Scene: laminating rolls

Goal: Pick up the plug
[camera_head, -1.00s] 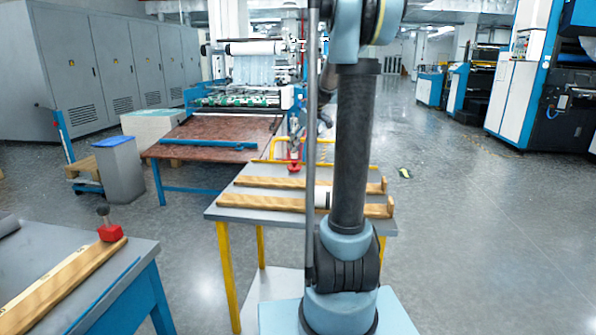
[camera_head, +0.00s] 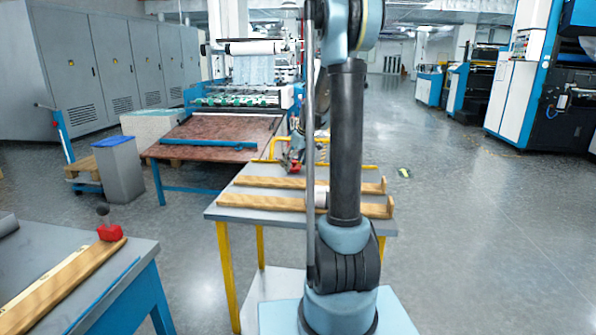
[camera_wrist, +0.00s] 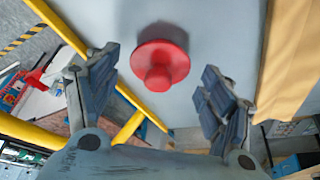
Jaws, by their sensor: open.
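A red plug (camera_wrist: 160,62) with a round flange and a knob shows in the wrist view, against a grey table surface. In the head view the red plug (camera_head: 293,167) is at the far edge of the small grey table, partly covered by my gripper (camera_head: 294,154). In the wrist view my gripper (camera_wrist: 161,78) is open, with one finger to the left of the plug and one to the right. Gaps show between the plug and both fingers.
Two wooden rails (camera_head: 265,203) lie on the small table (camera_head: 225,213), with a white roll (camera_head: 321,197) by the nearer one. A yellow rail (camera_wrist: 135,92) runs near my left finger. A wooden rail (camera_wrist: 287,60) is at right. Another red piece (camera_head: 111,232) stands on the left table.

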